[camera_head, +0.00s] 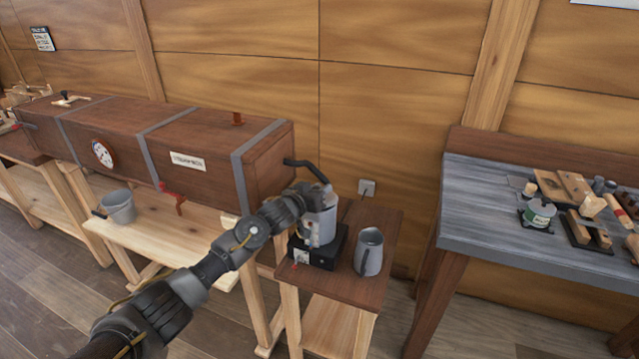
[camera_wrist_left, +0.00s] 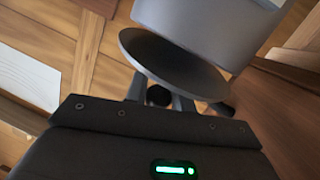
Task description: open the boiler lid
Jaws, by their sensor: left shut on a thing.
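The boiler (camera_head: 322,229) is a grey metal can on a black heater base (camera_head: 325,257), on a small wooden stand. My left gripper (camera_head: 309,196) is at the boiler's top and covers much of it in the head view. In the left wrist view the boiler's grey wall (camera_wrist_left: 208,28) shows beyond a round grey lid (camera_wrist_left: 185,68). My left gripper (camera_wrist_left: 178,101) is shut on the lid at its dark knob, partly hidden by the hand. I cannot tell whether the lid is clear of the boiler's rim. My right gripper is not in view.
A long wooden steam box (camera_head: 215,163) stands left of the boiler, with a black hose (camera_head: 307,165) between them. A grey jug (camera_head: 369,252) stands close on the right of the stand (camera_head: 386,222). A workbench (camera_head: 480,178) with tools is farther right. A bucket (camera_head: 119,206) is at left.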

